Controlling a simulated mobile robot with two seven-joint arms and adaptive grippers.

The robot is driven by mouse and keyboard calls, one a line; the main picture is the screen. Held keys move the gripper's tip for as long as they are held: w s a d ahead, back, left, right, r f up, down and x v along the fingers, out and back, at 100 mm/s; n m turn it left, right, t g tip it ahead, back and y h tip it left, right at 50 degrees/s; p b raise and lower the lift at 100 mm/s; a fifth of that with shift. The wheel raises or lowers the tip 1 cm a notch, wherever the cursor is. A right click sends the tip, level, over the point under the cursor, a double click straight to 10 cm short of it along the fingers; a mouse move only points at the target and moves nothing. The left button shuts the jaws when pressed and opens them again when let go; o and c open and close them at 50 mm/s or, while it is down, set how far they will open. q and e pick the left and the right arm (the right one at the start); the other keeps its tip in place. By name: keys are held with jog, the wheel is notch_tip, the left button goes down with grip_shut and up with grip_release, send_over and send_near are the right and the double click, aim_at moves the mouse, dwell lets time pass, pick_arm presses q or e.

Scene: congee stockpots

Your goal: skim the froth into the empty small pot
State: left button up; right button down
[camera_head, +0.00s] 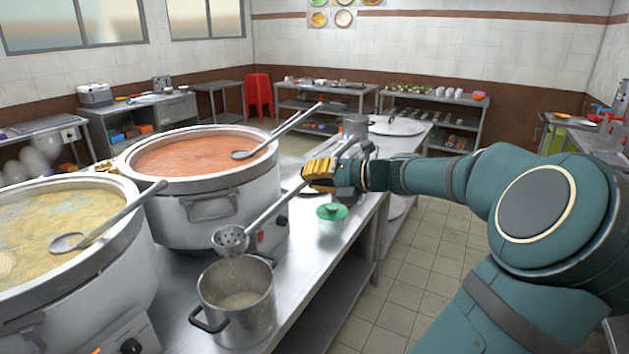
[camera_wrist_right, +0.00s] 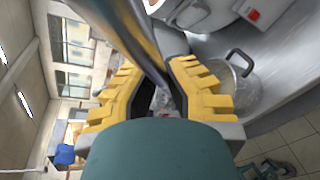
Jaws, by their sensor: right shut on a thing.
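My right gripper (camera_head: 320,174) is shut on the handle of a perforated skimmer (camera_head: 231,240). The handle slants down to the left, and the skimmer's head hangs above the back rim of the small metal pot (camera_head: 236,325). Some pale liquid shows at the bottom of that pot. In the right wrist view, my gripper's yellow fingers (camera_wrist_right: 160,92) close around the metal handle (camera_wrist_right: 142,38), and the small pot (camera_wrist_right: 236,88) is at the right. A large stockpot (camera_head: 150,262) with yellowish, frothy contents (camera_head: 60,215) is at the left. My left gripper is out of view.
A second stockpot (camera_head: 250,195) holds orange-red contents, with a ladle (camera_head: 280,130) across it. Another ladle (camera_head: 110,216) rests in the left stockpot. A green-lidded bowl (camera_head: 332,213) stands on the steel counter (camera_head: 310,255), right of the small pot. Tiled floor lies to the right.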

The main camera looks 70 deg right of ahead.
jog(key=shift+r, duration=0.85)
pick_arm(q)
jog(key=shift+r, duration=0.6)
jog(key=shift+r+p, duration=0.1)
jog(key=shift+p, duration=0.25)
